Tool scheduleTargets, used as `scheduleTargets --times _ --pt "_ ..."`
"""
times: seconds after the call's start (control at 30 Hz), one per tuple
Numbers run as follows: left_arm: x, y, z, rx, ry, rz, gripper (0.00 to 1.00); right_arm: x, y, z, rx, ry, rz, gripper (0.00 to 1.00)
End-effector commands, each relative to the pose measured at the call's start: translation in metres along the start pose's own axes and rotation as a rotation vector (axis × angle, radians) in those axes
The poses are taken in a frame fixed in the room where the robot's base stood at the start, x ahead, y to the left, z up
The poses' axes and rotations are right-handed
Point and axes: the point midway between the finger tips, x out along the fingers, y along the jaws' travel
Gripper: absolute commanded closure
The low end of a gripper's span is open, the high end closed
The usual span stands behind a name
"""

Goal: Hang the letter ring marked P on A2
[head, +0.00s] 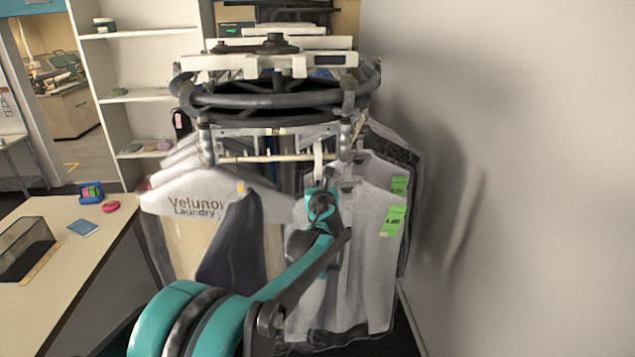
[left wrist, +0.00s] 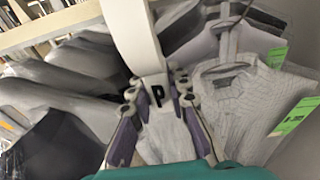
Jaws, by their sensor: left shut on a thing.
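My left gripper (head: 321,188) is shut on the white letter ring (head: 318,158), just below the rail in front of the hanging garments. In the left wrist view the white ring (left wrist: 138,38) rises from between the fingertips of the left gripper (left wrist: 160,84), with a black P on its lower end. The garment rail (head: 272,158) runs across the middle of the head view, and the ring's upper end is close to it. I cannot tell whether they touch. No marking A2 can be read. My right gripper is not in view.
White shirts (head: 368,250) with green tags hang right of my left arm. A bagged garment (head: 205,200) printed "Velunor Laundry" hangs left. A table (head: 55,290) at left holds a dark tray, a blue card and small items. A bare wall (head: 520,180) stands right.

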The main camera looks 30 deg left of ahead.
Motion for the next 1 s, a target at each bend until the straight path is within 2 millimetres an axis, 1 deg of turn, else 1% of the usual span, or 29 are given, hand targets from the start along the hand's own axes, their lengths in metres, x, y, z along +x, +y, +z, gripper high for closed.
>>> scheduleTargets --times 0.17,0.43,0.47,0.5,0.53,0.87,0.97,1.0 --pt "0.001 0.0 -0.005 0.0 0.0 0.0 1.0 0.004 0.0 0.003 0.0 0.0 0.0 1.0" --pt "0.001 0.0 -0.005 0.0 0.0 0.0 1.0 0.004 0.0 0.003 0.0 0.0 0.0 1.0" --pt "0.001 0.0 -0.005 0.0 0.0 0.0 0.78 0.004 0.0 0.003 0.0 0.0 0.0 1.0" --pt "0.001 0.0 -0.005 0.0 0.0 0.0 0.67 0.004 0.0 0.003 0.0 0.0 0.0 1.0" --pt "0.001 0.0 -0.005 0.0 0.0 0.0 0.59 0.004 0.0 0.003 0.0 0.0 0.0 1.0" --pt "-0.001 0.0 -0.005 0.0 0.0 0.0 0.59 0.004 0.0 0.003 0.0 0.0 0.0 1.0" --pt "-0.01 -0.001 -0.005 0.0 0.0 -0.001 0.59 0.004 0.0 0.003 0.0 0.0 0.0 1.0" --pt "-0.015 -0.001 -0.005 0.001 0.0 -0.001 0.59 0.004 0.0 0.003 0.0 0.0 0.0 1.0"
